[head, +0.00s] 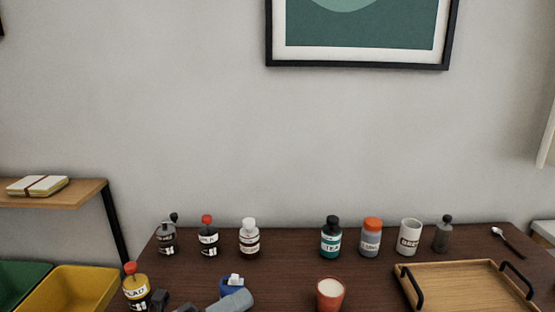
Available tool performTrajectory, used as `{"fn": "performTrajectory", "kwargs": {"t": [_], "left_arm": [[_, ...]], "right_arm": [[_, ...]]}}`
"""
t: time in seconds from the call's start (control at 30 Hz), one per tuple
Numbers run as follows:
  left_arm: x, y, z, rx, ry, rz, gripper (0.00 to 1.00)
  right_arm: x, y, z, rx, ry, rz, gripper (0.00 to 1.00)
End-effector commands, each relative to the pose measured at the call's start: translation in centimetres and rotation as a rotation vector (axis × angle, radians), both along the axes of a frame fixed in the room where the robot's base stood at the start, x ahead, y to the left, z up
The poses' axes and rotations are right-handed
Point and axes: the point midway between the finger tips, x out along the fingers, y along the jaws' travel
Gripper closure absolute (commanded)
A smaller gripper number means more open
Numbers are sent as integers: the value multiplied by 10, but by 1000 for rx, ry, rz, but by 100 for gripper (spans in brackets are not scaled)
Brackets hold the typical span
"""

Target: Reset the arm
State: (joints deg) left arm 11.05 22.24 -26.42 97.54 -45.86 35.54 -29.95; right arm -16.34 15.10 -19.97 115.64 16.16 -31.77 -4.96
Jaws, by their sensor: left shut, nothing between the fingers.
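The rest of the arm is cut off by the frame. My right gripper is not in view.
Yellow (70,290) and green bins (20,280) stand left. The table's middle is mostly clear.

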Motion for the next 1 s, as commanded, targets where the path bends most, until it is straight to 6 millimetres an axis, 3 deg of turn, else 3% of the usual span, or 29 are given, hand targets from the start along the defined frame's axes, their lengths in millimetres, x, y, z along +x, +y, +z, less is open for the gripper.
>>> {"fn": "performTrajectory", "kwargs": {"t": [0.17,0.27,0.37,0.5,0.6,0.8,1.0], "left_arm": [[-2,37,-47,-335,464,209,100],[-12,62,-85,-512,724,331,100],[-32,86,-130,-687,985,456,100],[-77,113,-193,-917,1326,632,100],[-113,124,-227,-1047,1517,739,100],[-158,133,-260,-1188,1720,860,100],[-163,134,-264,-1207,1746,876,100]], "right_arm": [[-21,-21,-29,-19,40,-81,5],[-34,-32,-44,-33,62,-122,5],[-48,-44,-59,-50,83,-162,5],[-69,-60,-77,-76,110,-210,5],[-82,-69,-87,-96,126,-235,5],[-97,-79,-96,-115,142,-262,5],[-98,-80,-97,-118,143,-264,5]]}}
